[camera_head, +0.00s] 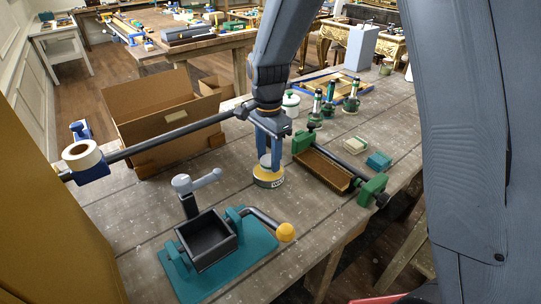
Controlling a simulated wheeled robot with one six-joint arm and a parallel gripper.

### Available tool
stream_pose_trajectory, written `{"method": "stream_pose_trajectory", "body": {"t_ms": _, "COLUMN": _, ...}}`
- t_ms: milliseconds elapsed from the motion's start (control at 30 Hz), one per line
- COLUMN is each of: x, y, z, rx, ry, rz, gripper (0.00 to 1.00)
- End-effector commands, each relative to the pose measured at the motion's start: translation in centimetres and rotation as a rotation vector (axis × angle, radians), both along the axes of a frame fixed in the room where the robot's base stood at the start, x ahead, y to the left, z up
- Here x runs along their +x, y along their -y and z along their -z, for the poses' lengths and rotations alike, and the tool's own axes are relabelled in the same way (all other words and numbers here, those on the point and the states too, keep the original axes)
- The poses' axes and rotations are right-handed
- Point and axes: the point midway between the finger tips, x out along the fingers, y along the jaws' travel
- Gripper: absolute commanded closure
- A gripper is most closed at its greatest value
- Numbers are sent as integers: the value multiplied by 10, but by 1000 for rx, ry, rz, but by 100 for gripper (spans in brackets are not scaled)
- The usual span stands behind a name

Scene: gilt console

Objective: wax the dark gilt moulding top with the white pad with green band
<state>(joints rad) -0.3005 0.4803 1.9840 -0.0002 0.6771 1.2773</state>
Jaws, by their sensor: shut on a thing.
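My gripper (268,160) points down near the middle of the bench. Its blue fingers are shut on the white pad with green band (265,160), which is small and partly hidden by the fingers. The pad is right at the top of a round yellow tin (268,181) with a dark label; I cannot tell whether they touch. The dark gilt moulding (322,170) lies to the right, held lengthwise in a green clamp (372,188). Its brown-gold upper face is in view and nothing lies on it.
A teal-based vise (215,262) with a yellow-knobbed handle stands in front. An open cardboard box (150,110) is behind left. A long dark bar with a tape roll (82,155) crosses left. A pale block (355,145), a teal block (379,160) and green-based tools (351,98) are right and behind.

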Motion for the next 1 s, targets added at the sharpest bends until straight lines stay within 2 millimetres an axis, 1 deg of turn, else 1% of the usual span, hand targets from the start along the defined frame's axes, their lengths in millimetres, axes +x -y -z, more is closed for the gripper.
{"method": "stream_pose_trajectory", "body": {"t_ms": 1000, "x": 0, "y": 0, "z": 8, "rx": 0, "ry": 0, "rz": 0, "gripper": 78}}
